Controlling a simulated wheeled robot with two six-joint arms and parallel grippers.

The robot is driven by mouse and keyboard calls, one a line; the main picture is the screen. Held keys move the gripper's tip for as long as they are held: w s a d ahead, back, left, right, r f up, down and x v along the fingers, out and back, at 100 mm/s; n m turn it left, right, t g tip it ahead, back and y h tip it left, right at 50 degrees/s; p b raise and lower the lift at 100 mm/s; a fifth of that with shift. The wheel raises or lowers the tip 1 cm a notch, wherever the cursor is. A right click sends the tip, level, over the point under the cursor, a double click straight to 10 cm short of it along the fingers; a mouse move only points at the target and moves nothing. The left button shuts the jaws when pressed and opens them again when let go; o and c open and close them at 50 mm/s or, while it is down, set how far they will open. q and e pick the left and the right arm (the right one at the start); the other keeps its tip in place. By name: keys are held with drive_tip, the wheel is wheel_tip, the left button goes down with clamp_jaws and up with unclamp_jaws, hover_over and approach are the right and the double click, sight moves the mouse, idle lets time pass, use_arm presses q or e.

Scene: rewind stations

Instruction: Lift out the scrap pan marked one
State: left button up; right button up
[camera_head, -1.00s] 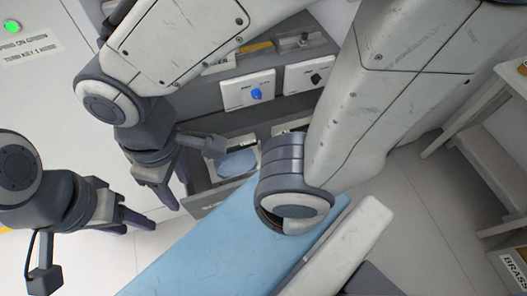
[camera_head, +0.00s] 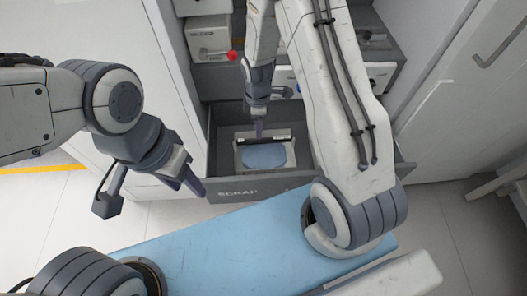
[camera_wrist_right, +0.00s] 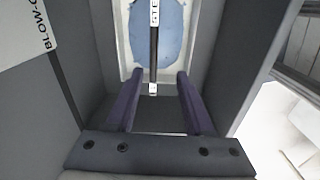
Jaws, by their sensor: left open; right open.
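The scrap pan (camera_head: 239,160) sits in an open grey drawer (camera_head: 240,193) lettered SCRAP. It is pale with a light blue load (camera_head: 263,156), and a dark bar handle (camera_wrist_right: 154,55) runs across it. The handle carries a white label reading "STE"; I cannot make out a mark for one. My right gripper (camera_head: 259,134) points down into the drawer at the pan. In the right wrist view the open fingers (camera_wrist_right: 160,82) stand either side of the handle's near end, apart from it. My left gripper (camera_head: 192,180) is open and empty, left of the drawer front.
A light blue bench top (camera_head: 215,245) lies in front of the drawer. A white unit (camera_head: 208,38) and a red knob (camera_head: 232,56) are behind the drawer. Grey drawer walls rise close on both sides of my right gripper. Open floor (camera_head: 460,235) shows at the right.

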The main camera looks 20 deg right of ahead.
sight(264, 143)
drive_tip(key=f, duration=0.2)
drive_tip(key=d+f, duration=0.1)
drive_tip(key=f, duration=0.4)
drive_tip(key=shift+w+d, duration=0.15)
drive_tip(key=shift+d, duration=0.1)
drive_tip(key=shift+w+d+f, duration=0.1)
drive_tip(key=shift+d+f, duration=0.05)
drive_tip(key=shift+f, duration=1.35)
drive_tip(key=shift+w+d+f, duration=0.1)
drive_tip(key=shift+f, duration=1.35)
clamp_jaws()
drive_tip(key=shift+r, duration=0.1)
